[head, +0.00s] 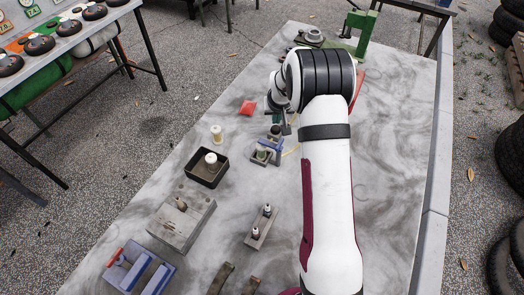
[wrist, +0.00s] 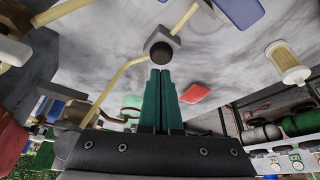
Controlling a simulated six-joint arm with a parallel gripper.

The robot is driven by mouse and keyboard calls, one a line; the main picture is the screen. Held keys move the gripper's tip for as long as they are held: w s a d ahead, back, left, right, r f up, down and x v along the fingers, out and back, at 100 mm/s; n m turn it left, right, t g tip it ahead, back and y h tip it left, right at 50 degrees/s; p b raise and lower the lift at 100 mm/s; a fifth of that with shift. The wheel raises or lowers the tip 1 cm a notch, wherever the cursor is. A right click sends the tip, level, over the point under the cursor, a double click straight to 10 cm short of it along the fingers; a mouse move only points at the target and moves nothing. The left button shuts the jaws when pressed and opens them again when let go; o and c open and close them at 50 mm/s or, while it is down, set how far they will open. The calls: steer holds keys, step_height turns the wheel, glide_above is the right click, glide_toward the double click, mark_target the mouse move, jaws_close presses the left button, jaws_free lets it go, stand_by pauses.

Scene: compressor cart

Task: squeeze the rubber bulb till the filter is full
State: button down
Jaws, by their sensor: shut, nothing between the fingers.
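A dark round bulb (wrist: 162,52) sits in a grey block in the wrist view, with pale yellow tubing (wrist: 128,66) running away from it on two sides. My gripper (wrist: 160,72) has its green fingers together, with nothing between them. Their tips appear just below the bulb in that view; I cannot tell whether they touch it.
A red flat piece (head: 247,107) lies left of my gripper. A black tray (head: 207,180) holding a white-topped part, a grey block (head: 180,222) and a blue vise-like tool (head: 140,272) stand nearer. A green tool (head: 357,32) stands at the far end.

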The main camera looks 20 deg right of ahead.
stand_by(1.3)
stand_by(0.4)
steer(key=shift+f, duration=1.2)
steer(key=shift+r, duration=1.25)
steer(key=shift+f, duration=0.15)
